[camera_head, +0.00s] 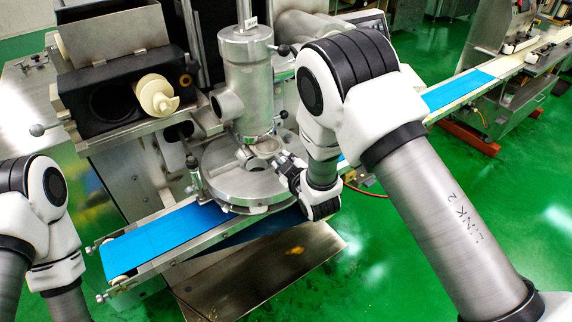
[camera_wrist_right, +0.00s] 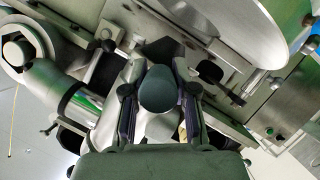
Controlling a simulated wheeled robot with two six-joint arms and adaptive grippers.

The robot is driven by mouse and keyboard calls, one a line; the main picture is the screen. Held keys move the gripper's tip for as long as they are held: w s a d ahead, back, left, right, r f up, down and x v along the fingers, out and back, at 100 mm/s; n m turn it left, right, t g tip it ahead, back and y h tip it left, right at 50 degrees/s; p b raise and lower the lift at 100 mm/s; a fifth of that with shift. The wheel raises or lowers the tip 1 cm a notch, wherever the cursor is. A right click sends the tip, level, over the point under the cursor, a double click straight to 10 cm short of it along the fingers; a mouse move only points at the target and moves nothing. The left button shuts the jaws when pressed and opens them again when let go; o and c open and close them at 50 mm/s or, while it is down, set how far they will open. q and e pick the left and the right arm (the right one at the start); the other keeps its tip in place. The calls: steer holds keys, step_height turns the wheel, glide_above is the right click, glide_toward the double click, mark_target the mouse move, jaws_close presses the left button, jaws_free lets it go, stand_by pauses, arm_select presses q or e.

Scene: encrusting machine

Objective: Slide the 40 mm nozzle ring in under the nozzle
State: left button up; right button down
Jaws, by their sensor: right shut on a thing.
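The encrusting machine's upright metal nozzle cylinder (camera_head: 248,95) stands above a round metal plate (camera_head: 240,180) in the head view. A small pale metal ring (camera_head: 266,147) shows at the cylinder's lower front right, next to my right gripper (camera_head: 282,162). In the right wrist view my right gripper (camera_wrist_right: 159,105) has its two dark fingers on either side of a rounded metal piece, which I take to be the nozzle ring (camera_wrist_right: 160,127). The gripper is shut on it. A dark oval covers part of it. The nozzle's underside is hidden. My left gripper is out of view; only its arm shows.
A blue conveyor belt (camera_head: 165,240) runs beneath the round plate. A dark box with a cream screw-shaped part (camera_head: 156,95) is at the upper left. A metal tray (camera_head: 262,268) lies below the belt. Open green floor (camera_head: 430,215) is to the right.

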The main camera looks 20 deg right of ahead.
mark_target(270, 149)
steer(key=shift+w+a+b, duration=0.35)
steer(key=shift+w+a, duration=0.05)
steer(key=shift+w, duration=0.65)
steer(key=shift+w+a+b, duration=0.35)
steer(key=shift+w+b, duration=0.05)
steer(key=shift+w, duration=0.7)
steer(key=shift+w+a+b, duration=0.35)
steer(key=shift+w+a, duration=0.05)
steer(key=shift+w, duration=0.65)
steer(key=c, duration=0.8)
jaws_free()
steer(key=shift+c, duration=0.2)
steer(key=shift+o, duration=1)
steer(key=shift+s, duration=0.1)
steer(key=shift+p+v, duration=0.55)
steer(key=shift+v, duration=0.65)
steer(key=p+v, duration=0.1)
steer(key=v, duration=0.4)
